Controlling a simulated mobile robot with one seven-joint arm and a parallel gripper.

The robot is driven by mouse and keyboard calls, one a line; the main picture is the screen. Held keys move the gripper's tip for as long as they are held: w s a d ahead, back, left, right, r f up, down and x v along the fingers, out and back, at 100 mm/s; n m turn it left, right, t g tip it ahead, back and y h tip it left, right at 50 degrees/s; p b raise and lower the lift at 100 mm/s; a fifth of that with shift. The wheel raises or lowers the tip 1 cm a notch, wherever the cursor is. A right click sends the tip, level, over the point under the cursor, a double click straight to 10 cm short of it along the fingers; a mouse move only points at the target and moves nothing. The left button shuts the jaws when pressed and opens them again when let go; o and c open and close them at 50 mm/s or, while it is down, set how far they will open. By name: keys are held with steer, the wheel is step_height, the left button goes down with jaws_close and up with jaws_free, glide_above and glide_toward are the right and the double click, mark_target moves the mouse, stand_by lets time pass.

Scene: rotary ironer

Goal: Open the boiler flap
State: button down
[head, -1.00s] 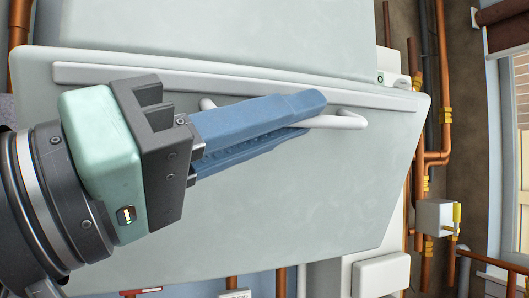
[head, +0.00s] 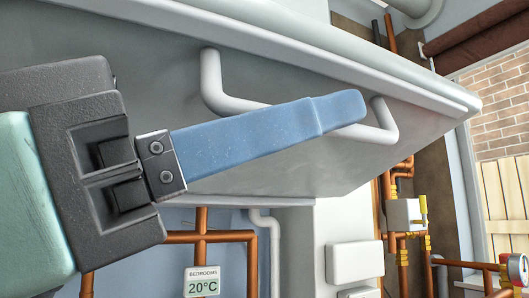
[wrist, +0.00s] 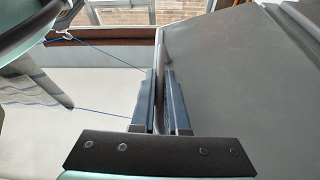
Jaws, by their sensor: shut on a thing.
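The boiler flap (head: 290,172) is a pale grey panel, tilted up and seen from below in the head view, with its bar handle (head: 213,85) on its face. My gripper (head: 340,108) is shut on the handle, its blue fingers lying across the bar between the two bends. In the wrist view the gripper (wrist: 161,95) shows from behind, with the flap (wrist: 225,75) filling the right side. The fingers hide the middle of the handle.
Copper pipes (head: 201,238) and a thermostat marked 20°C (head: 203,282) show below the flap. More pipes and a white valve box (head: 404,214) stand at the right, near a window (head: 500,190). In the wrist view, striped cloth (wrist: 40,82) hangs near a blue line at the left.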

steer(key=shift+f+b, duration=0.6)
steer(key=shift+f, duration=0.4)
steer(key=c, duration=0.9)
jaws_free()
steer(key=shift+r+p, duration=0.9)
steer(key=shift+r, duration=4.15)
